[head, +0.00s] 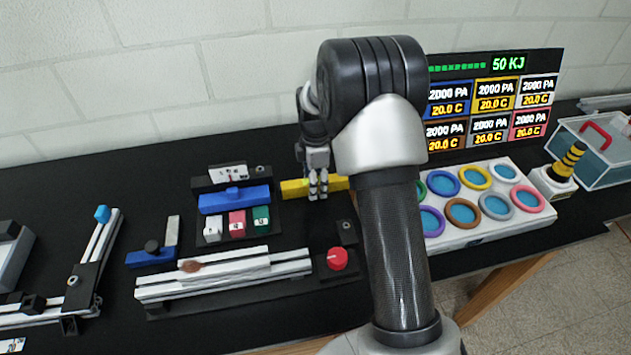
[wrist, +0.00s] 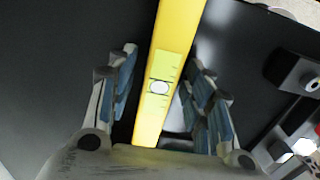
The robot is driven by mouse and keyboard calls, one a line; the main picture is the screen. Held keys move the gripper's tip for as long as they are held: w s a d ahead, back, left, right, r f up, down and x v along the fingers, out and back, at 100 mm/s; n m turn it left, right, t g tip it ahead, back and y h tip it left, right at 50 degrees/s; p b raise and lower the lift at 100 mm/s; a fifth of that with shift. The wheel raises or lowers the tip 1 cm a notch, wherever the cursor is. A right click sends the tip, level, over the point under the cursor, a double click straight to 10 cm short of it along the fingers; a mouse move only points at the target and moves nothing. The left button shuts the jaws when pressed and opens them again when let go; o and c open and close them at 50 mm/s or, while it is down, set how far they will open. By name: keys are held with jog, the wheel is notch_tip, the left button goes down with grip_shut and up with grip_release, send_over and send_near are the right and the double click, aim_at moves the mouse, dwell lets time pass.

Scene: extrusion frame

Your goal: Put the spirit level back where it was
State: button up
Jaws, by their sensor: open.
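The spirit level is a yellow bar (head: 296,189) lying on the black bench top behind the aluminium extrusions in the head view. In the wrist view the spirit level (wrist: 172,50) runs between the fingers, with its green vial window and round bubble showing. My gripper (head: 318,190) is over the middle of the level, pointing down. In the wrist view my gripper (wrist: 162,95) is open, with one blue-padded finger on each side of the level and gaps on both sides. My arm hides the level's right end in the head view.
Left of the level stand a blue block (head: 221,201) and a rack of coloured blocks (head: 237,224). Extrusions (head: 225,277) lie in front, near a red knob (head: 337,259). A white tray with coloured rings (head: 480,205) is to the right.

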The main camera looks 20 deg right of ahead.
jog(key=s+a+r+m+p, duration=0.1)
jog(key=s+r+p, duration=0.1)
jog(key=r, duration=0.7)
jog(key=s+a+r+m+p, duration=0.1)
jog(key=s+a+r+p, duration=0.1)
jog(key=r, duration=0.8)
jog(key=s+a+r+m+t, duration=0.2)
jog(key=s+a+r+m, duration=0.25)
jog(key=s+r, duration=0.4)
jog(key=s+a+f+m+t, duration=0.1)
jog(key=s+m, duration=0.3)
jog(key=s, duration=0.5)
jog(key=s+a+f+m+t, duration=0.1)
jog(key=s+a+m, duration=0.1)
jog(key=s+m, duration=0.3)
jog(key=shift+s+a+t, duration=0.25)
jog(key=shift+s+t, duration=0.05)
jog(key=shift+s, duration=1.9)
